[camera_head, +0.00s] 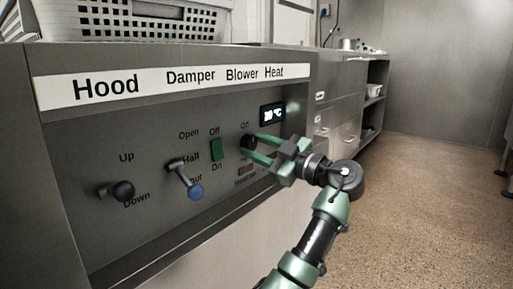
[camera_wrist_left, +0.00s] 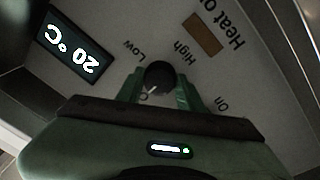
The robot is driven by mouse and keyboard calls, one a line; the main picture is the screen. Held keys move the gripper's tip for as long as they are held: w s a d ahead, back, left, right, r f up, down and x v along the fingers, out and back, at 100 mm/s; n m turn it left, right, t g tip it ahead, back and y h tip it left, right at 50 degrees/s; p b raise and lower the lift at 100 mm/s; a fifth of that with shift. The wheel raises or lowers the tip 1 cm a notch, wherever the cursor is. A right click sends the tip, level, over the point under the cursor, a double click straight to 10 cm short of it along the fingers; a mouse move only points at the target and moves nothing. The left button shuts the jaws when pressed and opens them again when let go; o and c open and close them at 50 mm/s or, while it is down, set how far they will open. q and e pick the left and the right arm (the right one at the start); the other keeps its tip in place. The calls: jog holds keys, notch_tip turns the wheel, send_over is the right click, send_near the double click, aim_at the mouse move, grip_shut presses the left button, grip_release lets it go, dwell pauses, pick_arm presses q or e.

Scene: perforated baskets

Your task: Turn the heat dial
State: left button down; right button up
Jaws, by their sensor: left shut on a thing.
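The black round heat dial (camera_head: 248,142) sits on the grey control panel (camera_head: 90,150) under the "Heat" label. In the left wrist view the dial (camera_wrist_left: 159,74) stands between green fingers, with "Low", "High" and "On" printed around it. My left gripper (camera_head: 255,150) is shut on the dial, one finger on each side; its fingers also show in the left wrist view (camera_wrist_left: 158,92). The small display (camera_head: 272,114) is above the dial, and it reads 20 °C in the left wrist view (camera_wrist_left: 74,45). My right gripper is not in view.
Left of the dial are a green blower switch (camera_head: 216,149), a damper lever with a blue knob (camera_head: 195,192) and a black hood knob (camera_head: 122,191). A white perforated basket (camera_head: 140,22) stands on top. Open floor (camera_head: 430,190) lies to the right.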

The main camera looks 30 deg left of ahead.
pick_arm(q)
jog(key=c, duration=0.9)
grip_release()
jog(key=shift+d, duration=0.1)
jog(key=shift+d+p, duration=0.3)
jog(key=d+p, duration=0.3)
jog(key=d, duration=0.4)
jog(key=shift+s+f, duration=0.25)
jog(key=shift+f, duration=0.2)
jog(key=shift+w, duration=0.1)
